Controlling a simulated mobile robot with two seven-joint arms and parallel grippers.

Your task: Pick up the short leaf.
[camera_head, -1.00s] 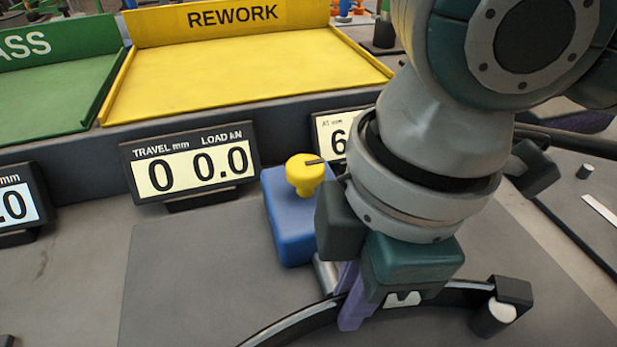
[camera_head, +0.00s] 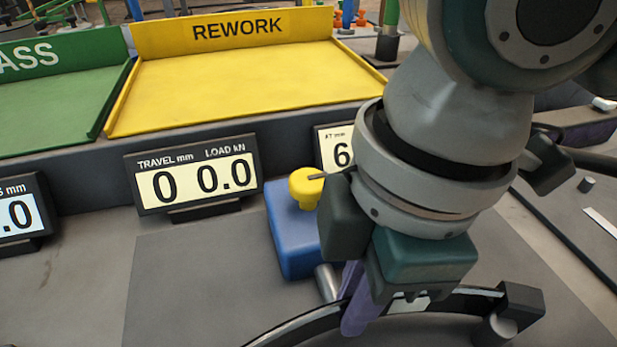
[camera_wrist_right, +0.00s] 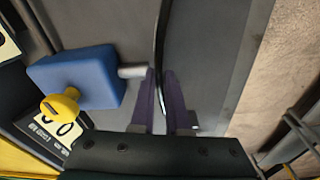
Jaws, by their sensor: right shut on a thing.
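A long, dark, curved strip (camera_head: 296,327) arches across the grey mat in the head view; I take it to be the short leaf, though its length cannot be judged. My right gripper (camera_head: 348,312) is shut on it, with one purple finger on each side. In the right wrist view the strip (camera_wrist_right: 161,30) shows edge-on and runs between the two fingertips (camera_wrist_right: 160,76). The strip's right end is at a dark block with a pale roller (camera_head: 494,329). Its left end is cut off by the head view's lower edge. My left gripper is not in view.
A blue block (camera_head: 292,240) with a yellow knob (camera_head: 304,190) and a silver rod (camera_head: 327,281) stands close beside my right fingers. Displays (camera_head: 196,178) line the back, before the yellow REWORK tray (camera_head: 225,122) and green tray (camera_head: 60,100). The mat's left part (camera_head: 190,270) is clear.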

